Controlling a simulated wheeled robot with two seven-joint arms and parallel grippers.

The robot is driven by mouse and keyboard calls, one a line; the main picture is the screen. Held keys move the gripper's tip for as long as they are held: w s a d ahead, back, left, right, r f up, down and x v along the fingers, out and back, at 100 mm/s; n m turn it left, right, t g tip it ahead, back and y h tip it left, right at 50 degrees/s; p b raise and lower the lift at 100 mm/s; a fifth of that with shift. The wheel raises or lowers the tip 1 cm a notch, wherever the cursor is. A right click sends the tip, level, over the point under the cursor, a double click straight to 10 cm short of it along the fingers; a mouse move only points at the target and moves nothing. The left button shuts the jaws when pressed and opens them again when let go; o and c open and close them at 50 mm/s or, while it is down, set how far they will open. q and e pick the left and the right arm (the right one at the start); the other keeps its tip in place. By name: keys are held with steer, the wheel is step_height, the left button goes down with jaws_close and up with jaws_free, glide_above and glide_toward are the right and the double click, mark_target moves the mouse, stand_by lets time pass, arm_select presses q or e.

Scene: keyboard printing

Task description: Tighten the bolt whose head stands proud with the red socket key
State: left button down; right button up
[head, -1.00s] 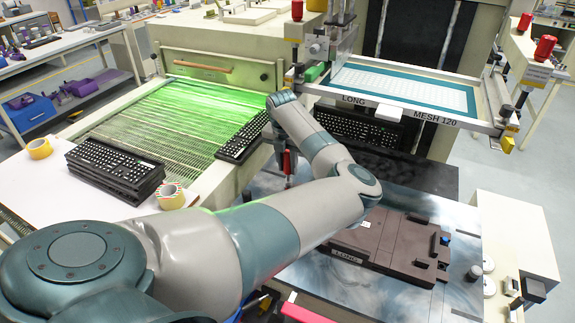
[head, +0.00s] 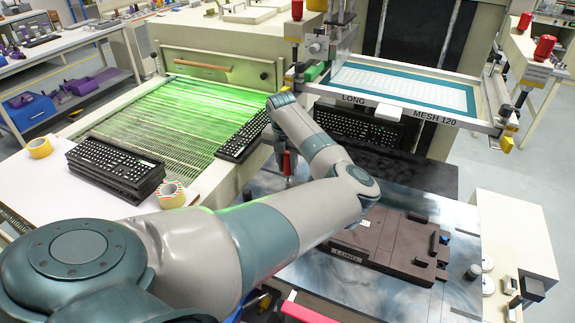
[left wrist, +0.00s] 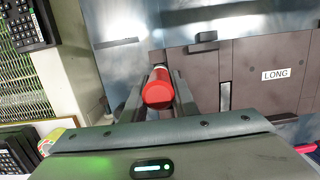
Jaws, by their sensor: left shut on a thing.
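The red socket key shows in the left wrist view (left wrist: 158,90) as a red cylindrical handle seen end-on between the two fingers. My left gripper (left wrist: 160,100) is shut on it. In the head view the left gripper (head: 288,168) hangs over the far left part of the metal plate, partly hidden behind my own arm, with a bit of the red key (head: 286,162) showing. The key's lower end is hidden. I cannot make out the bolt or its raised head in either view. My right gripper is not in view.
A brown fixture block marked LONG (head: 390,245) lies on the metal plate (head: 350,285). A screen frame (head: 385,100) stands above the back of it. A keyboard stack (head: 115,170) and tape rolls (head: 171,195) are on the left, beside a green-lit conveyor (head: 175,115).

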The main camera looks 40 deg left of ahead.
arm_select(q)
steer(key=shift+f, duration=0.3)
stand_by(1.1)
steer(key=shift+f, duration=0.6)
steer(key=c, duration=2)
jaws_free()
jaws_close()
steer(key=shift+f, duration=0.1)
